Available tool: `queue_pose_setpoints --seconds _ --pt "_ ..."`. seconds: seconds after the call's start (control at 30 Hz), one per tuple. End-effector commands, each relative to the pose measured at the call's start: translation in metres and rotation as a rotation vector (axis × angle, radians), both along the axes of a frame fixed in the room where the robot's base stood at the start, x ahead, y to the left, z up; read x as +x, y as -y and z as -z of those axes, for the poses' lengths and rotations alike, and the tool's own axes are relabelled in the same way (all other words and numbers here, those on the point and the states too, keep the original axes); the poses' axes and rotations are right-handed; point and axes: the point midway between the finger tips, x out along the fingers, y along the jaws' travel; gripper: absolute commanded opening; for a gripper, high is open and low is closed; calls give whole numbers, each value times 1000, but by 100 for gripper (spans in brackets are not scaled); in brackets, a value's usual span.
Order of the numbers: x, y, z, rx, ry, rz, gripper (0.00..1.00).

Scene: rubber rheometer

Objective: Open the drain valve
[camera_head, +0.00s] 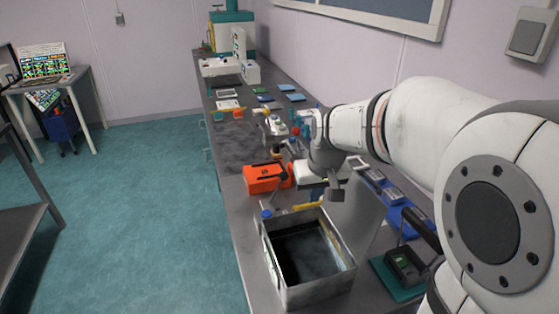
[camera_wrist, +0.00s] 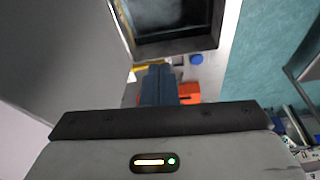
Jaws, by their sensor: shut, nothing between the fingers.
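An open metal tank (camera_head: 268,258) with dark contents stands at the near end of the bench; its rim also shows in the wrist view (camera_wrist: 183,45). By its far side are a yellow bar-like part (camera_head: 308,206) and a round blue knob (camera_head: 267,214). In the wrist view the yellow part (camera_wrist: 150,66) lies left of the blue knob (camera_wrist: 196,58). I cannot tell which of them belongs to the drain valve. My gripper (camera_head: 336,194) is shut and empty, above the bench just beyond the tank. In the wrist view its fingers (camera_wrist: 159,84) partly cover the yellow part and touch nothing clearly.
An orange box (camera_head: 266,179) sits on the bench beyond the tank. A grey upright panel (camera_head: 353,218) stands right of the tank. A black device on a teal base (camera_head: 404,264) is at right. Several small items lie farther along the bench.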

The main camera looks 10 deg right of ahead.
Motion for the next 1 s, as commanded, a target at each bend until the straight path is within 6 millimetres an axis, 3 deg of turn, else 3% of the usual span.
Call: queue_pose_setpoints --seconds 0.03,0.2,0.4,0.6,1.0 --pt "26 -1 6 1 -1 -12 0" --pt "100 -5 28 2 18 -52 0" --pt "153 -8 53 0 35 -82 0" --pt "169 -8 62 0 41 -93 0" --pt "170 -8 66 1 40 -91 0"
